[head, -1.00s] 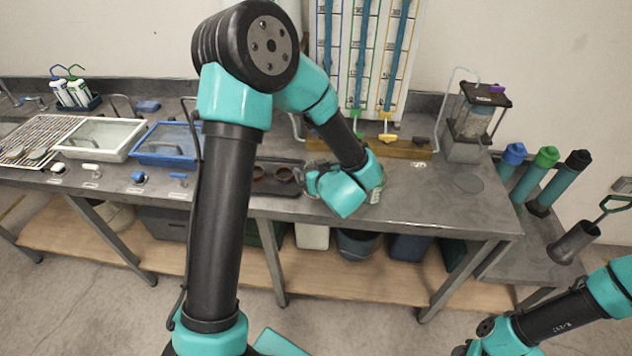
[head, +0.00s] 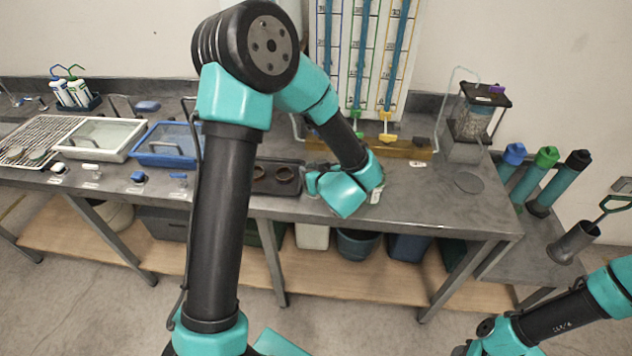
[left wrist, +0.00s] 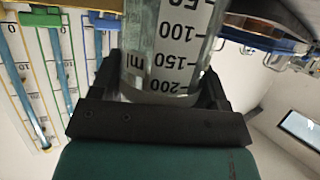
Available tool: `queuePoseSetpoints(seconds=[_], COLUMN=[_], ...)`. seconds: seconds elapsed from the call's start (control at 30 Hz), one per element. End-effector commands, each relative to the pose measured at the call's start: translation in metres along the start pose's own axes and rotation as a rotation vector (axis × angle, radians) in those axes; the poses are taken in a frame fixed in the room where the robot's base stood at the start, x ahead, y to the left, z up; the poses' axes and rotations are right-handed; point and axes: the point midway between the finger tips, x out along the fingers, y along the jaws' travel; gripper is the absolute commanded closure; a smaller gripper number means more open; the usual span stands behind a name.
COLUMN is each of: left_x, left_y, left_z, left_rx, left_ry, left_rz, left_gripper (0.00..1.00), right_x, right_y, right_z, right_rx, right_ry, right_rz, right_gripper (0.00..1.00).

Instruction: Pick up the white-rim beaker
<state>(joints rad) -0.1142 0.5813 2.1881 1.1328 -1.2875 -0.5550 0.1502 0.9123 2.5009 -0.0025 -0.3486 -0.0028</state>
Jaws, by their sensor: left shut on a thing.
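The beaker (left wrist: 165,45) is clear glass with a white label and black ml marks, seen upside down in the left wrist view. It stands between the two dark fingers of my left gripper (left wrist: 160,80), which is shut on it. The beaker's end by the 200 mark, near the palm, has a pale edge. In the head view only a small pale part of the beaker (head: 376,196) shows beside my wrist, which hides the fingers. I cannot tell there whether it touches the bench. My right arm enters at the lower right; its gripper is out of view.
A dark tray (head: 262,188) with brown rings lies left of my left gripper on the grey bench (head: 440,205). A wooden rack base with tall burettes stands behind. A blue tray (head: 160,157) is farther left. The bench right of my gripper is mostly clear.

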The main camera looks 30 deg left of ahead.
Motion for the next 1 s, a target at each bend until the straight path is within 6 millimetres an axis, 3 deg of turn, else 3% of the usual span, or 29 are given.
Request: queuePoseSetpoints(seconds=[0.37, 0.67, 1.0], left_x=[-0.002, -0.014, -0.083], left_y=[0.000, 0.000, -0.024], left_z=[-0.005, -0.033, -0.011], left_rx=[-0.001, -0.004, 0.004], left_ry=[0.001, 0.003, 0.000], left_rz=[0.000, 0.001, 0.006], left_gripper=[0.55, 0.55, 0.55], right_x=[0.000, 0.000, 0.000], right_y=[0.000, 0.000, 0.000], right_z=[0.000, 0.000, 0.000], right_rx=[0.000, 0.000, 0.000], right_ry=[0.000, 0.000, 0.000], right_rz=[0.000, 0.000, 0.000], right_gripper=[0.57, 0.57, 0.57])
